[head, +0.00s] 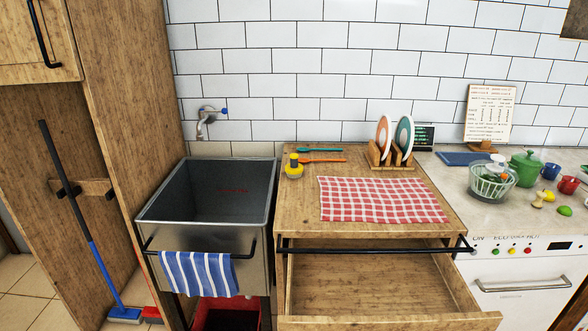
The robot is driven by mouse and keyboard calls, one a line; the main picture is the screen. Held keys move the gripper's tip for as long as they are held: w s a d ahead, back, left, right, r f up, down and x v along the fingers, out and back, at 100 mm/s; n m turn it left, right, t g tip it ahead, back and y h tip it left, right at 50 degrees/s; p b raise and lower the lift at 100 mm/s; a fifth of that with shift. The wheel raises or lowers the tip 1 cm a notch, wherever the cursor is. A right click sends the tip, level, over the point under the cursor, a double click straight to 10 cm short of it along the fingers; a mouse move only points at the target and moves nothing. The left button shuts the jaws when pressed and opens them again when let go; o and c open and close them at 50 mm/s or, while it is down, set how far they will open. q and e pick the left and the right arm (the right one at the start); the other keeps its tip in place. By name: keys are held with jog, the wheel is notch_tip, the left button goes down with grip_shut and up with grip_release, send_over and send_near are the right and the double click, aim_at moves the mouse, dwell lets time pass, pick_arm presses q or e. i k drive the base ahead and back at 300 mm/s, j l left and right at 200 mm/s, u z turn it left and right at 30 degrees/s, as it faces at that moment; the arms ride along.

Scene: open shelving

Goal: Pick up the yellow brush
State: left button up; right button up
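A small yellow brush (293,171) with a dark middle band stands on the wooden counter (288,212), near its left edge beside the sink. An orange utensil (325,160) and a teal utensil (320,150) lie just right of and behind it. Neither of my grippers is in view.
A metal sink (262,206) is left of the counter, with a blue striped towel (198,274) on its front bar. A red checked cloth (380,200) and a plate rack (390,162) are to the right. An open drawer (375,285) juts out below the counter.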

aim_at(294, 170)
jog(key=j+z, duration=0.1)
jog(key=z, duration=1)
jog(key=j+z, duration=0.35)
jog(key=k+j+z, duration=0.1)
jog(key=j+z, duration=0.2)
jog(key=k+j+z, duration=0.1)
jog(key=j+z, duration=0.25)
jog(key=k+j+z, duration=0.2)
jog(key=j, duration=0.25)
jog(key=k+j+z, duration=0.2)
jog(key=k+j, duration=0.2)
